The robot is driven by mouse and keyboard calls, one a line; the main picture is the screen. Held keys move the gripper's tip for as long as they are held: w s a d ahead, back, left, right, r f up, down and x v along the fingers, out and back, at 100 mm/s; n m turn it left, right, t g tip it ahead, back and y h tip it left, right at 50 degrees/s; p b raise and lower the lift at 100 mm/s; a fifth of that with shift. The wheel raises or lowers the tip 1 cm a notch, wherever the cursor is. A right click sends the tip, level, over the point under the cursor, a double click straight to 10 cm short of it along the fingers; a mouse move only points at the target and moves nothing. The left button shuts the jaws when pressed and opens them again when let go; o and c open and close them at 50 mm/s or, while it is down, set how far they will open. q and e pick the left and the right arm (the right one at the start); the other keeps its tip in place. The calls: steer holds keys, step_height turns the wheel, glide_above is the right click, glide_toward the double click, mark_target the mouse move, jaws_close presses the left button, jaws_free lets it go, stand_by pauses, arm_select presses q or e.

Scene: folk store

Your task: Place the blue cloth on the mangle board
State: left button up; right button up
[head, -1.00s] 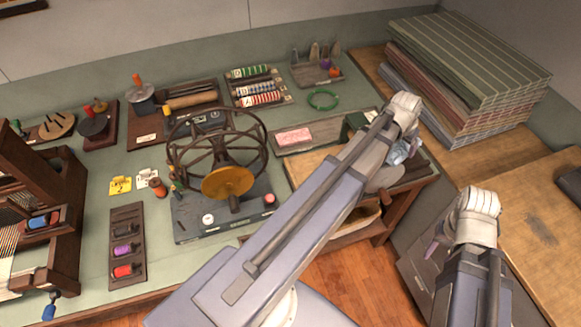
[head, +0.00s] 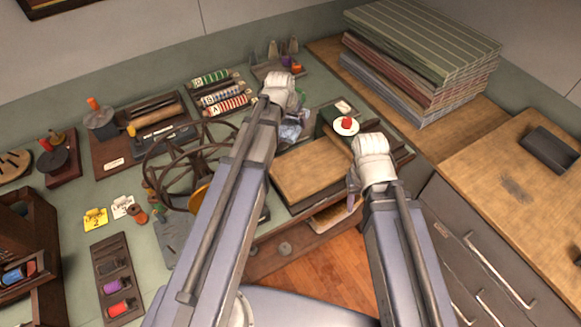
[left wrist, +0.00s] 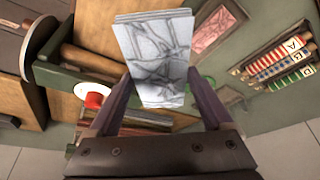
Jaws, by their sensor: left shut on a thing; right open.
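My left gripper (head: 292,116) is shut on a pale blue-grey folded cloth (head: 291,132) and holds it beside the left end of the tan wooden board (head: 312,168), which looks like the mangle board. In the left wrist view the cloth (left wrist: 155,50) stands between the two fingers (left wrist: 158,98), with a dark line pattern on its face. The cloth looks raised, but its height is hard to tell. My right gripper (head: 355,198) is open, near the board's right end; its fingers are partly hidden.
A red knob on a white disc (head: 346,125) is behind the board. A spoked wheel (head: 185,165) stands left of my left arm. Spool racks (head: 222,100) lie at the back, and stacked striped cloths (head: 425,60) at the back right. The right wooden top (head: 500,190) is mostly clear.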

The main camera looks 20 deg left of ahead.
arm_select(q)
steer(key=shift+s+a+f, duration=0.15)
steer(key=shift+a+f, duration=0.05)
steer(key=shift+a, duration=0.4)
steer(key=shift+f+b, duration=0.35)
steer(key=shift+b, duration=0.25)
steer(key=shift+d+f+b, duration=0.2)
steer(key=shift+f+b, duration=0.5)
step_height(320, 180, down, 5)
steer(key=b, duration=0.5)
steer(key=m+g+h+b, duration=0.1)
steer(key=m+h+b, duration=0.1)
steer(key=m+b, duration=0.55)
glide_above(307, 167)
steer(key=s, duration=0.1)
steer(key=f, duration=0.7)
steer(key=shift+a+f, duration=0.15)
steer(key=shift+a, duration=0.25)
arm_select(e)
step_height(307, 167, down, 15)
steer(key=shift+a, duration=0.35)
arm_select(q)
steer(key=shift+s+f, duration=0.1)
step_height(307, 167, down, 4)
steer(key=b, duration=0.3)
steer(key=shift+r, duration=0.25)
arm_select(e)
step_height(307, 167, down, 4)
steer(key=shift+r, duration=0.25)
